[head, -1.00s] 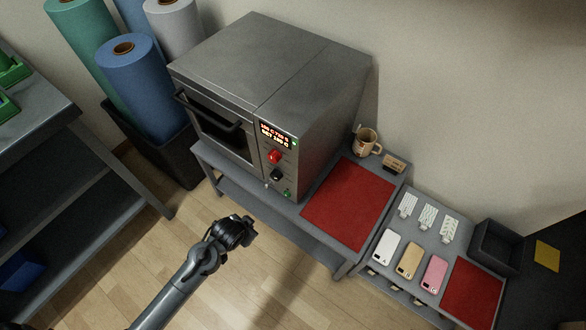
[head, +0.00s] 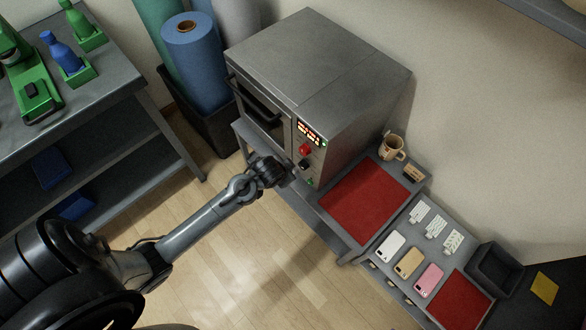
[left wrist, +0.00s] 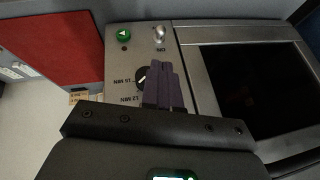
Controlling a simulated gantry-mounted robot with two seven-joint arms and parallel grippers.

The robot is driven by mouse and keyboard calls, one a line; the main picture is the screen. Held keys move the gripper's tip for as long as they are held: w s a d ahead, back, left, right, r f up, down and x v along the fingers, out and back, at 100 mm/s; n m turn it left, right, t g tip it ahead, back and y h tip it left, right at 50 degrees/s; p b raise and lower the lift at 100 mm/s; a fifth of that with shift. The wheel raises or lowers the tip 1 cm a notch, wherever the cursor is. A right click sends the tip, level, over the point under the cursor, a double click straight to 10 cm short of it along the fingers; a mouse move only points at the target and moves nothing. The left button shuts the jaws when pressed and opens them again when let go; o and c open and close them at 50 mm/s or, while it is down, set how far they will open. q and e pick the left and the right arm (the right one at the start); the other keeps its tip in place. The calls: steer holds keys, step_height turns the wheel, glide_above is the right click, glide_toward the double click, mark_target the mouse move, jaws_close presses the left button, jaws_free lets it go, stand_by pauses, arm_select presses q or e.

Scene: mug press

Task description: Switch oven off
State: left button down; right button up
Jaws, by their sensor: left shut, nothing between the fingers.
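The grey oven (head: 340,85) stands on a low grey table, its door shut. Its front panel carries a lit display (head: 309,133), a red knob (head: 305,149), a black dial (left wrist: 142,77), a green button (left wrist: 124,33) and a silver toggle switch (left wrist: 160,33) with the word ON beside it. My left gripper (head: 287,173) is at the lower front of the panel. In the left wrist view its dark fingers (left wrist: 164,80) are together and empty, overlapping the dial's edge, with the toggle just beyond their tips. I cannot tell whether they touch the panel. My right gripper is out of view.
A red mat (head: 365,202), a mug (head: 392,147) and a small tan block (head: 413,172) are right of the oven. Several phone cases lie on the lower right table. Fabric rolls (head: 193,65) stand left of the oven. The floor in front is clear.

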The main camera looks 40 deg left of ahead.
mark_target(295, 170)
arm_select(q)
steer(key=shift+f, duration=0.1)
steer(key=shift+b+x, duration=0.35)
steer(key=shift+x, duration=4.55)
